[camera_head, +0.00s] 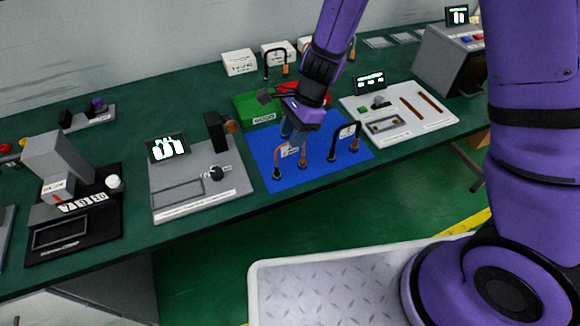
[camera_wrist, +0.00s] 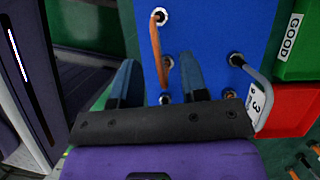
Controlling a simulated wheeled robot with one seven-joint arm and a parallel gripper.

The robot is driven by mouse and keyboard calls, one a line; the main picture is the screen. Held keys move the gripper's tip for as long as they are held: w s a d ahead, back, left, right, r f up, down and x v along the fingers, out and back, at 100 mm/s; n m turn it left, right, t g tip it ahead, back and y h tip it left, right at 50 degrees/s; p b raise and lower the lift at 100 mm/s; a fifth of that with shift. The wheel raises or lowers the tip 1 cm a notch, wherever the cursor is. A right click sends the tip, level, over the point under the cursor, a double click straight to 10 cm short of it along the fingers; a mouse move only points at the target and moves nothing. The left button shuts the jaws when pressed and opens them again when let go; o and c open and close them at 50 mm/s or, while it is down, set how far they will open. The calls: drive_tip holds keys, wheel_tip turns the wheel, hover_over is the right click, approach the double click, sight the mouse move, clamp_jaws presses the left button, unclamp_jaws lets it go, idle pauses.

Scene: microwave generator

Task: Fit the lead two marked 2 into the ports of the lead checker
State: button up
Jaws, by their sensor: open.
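An orange lead (camera_head: 278,156) stands as an arch near the front of the blue mat (camera_head: 262,160), with a white tag (camera_head: 291,152) whose mark is too small to read. My gripper (camera_head: 287,130) is open above it, fingers pointing down. In the wrist view the orange lead (camera_wrist: 156,45) runs between the two spread fingers (camera_wrist: 157,65), and no grip on it shows. A grey lead (camera_wrist: 252,75) with a tag reading 3 (camera_wrist: 257,102) stands farther back. A black lead (camera_head: 347,130) stands to the right. I cannot tell which unit is the lead checker.
A green box (camera_head: 245,105) marked GOOD and a red box (camera_wrist: 285,110) stand behind the mat. A grey panel (camera_head: 225,165) with a display (camera_head: 167,147) lies left; a white panel (camera_head: 430,122) with a display (camera_head: 370,81) lies right. White boxes (camera_head: 240,62) stand at the back.

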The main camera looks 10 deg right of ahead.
sight(288, 151)
drive_tip(key=x, duration=0.5)
drive_tip(key=shift+d, duration=0.2)
clamp_jaws()
